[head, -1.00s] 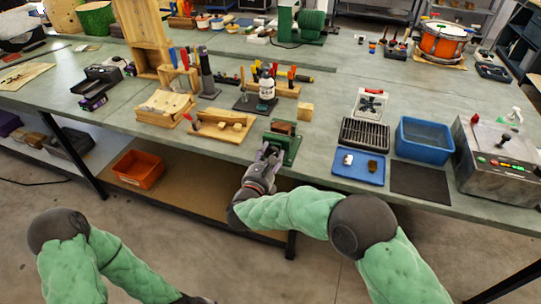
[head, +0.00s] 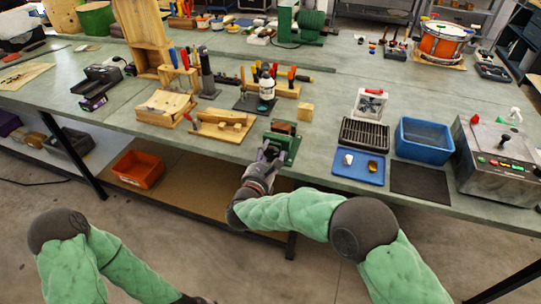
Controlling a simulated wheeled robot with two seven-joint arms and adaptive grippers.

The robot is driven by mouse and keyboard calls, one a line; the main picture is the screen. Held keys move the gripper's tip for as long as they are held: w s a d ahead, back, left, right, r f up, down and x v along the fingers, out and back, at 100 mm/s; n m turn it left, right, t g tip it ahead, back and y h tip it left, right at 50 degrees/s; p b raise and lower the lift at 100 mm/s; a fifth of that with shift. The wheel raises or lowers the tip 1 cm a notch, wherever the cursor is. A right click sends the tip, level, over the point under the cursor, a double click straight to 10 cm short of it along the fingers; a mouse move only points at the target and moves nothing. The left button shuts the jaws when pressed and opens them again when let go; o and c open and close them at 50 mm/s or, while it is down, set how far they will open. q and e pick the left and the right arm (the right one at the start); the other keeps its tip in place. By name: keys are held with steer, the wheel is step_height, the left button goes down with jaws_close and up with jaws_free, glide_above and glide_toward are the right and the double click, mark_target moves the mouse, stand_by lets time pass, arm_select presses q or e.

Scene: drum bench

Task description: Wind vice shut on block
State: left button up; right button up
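The green vice (head: 288,143) stands at the front edge of the bench, near the middle. A brown block (head: 284,128) sits at the top of the vice between its jaws; whether the jaws touch it is too small to tell. My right gripper (head: 268,152) is at the front of the vice, at its handle side, and its fingers partly hide the handle. I cannot tell whether the fingers are closed on the handle. My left arm hangs low at the bottom left, and its gripper is cut off by the lower picture edge.
A wooden board with pieces (head: 222,124) lies left of the vice, and a small wooden block (head: 305,112) stands behind it. To the right are a blue tray (head: 345,170), a black rack (head: 364,134) and a blue bin (head: 424,140). An orange bin (head: 138,169) is on the lower shelf.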

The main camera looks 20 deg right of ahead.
steer(key=shift+o, duration=0.4)
steer(key=shift+s, duration=0.1)
steer(key=shift+f, duration=0.1)
steer(key=v, duration=1.2)
